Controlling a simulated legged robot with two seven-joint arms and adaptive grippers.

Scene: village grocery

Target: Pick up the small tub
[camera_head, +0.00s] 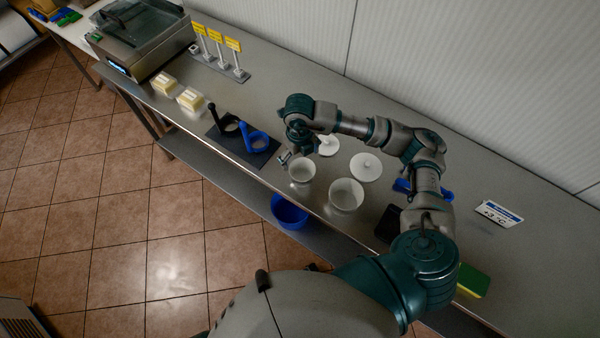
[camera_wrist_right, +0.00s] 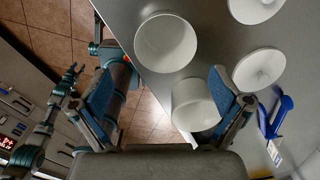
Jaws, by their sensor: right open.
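The small tub (camera_head: 302,170) is a white round cup standing on the steel counter near its front edge. A larger white tub (camera_head: 346,195) stands just right of it. My right gripper (camera_head: 300,151) is open and empty, just behind and above the small tub. In the right wrist view the small tub (camera_wrist_right: 195,106) shows between the open fingers (camera_wrist_right: 163,88), close to the right finger, which covers part of its side. Whether they touch is unclear. The larger tub (camera_wrist_right: 165,43) shows beyond it. Small teal-grey arm parts at the left may include my left gripper.
A dark mat (camera_head: 245,140) with blue and black tools lies to the left. A blue bowl (camera_head: 289,212) sits on the lower shelf. A green-yellow sponge (camera_head: 472,284) lies at the right. The counter's far right is mostly clear.

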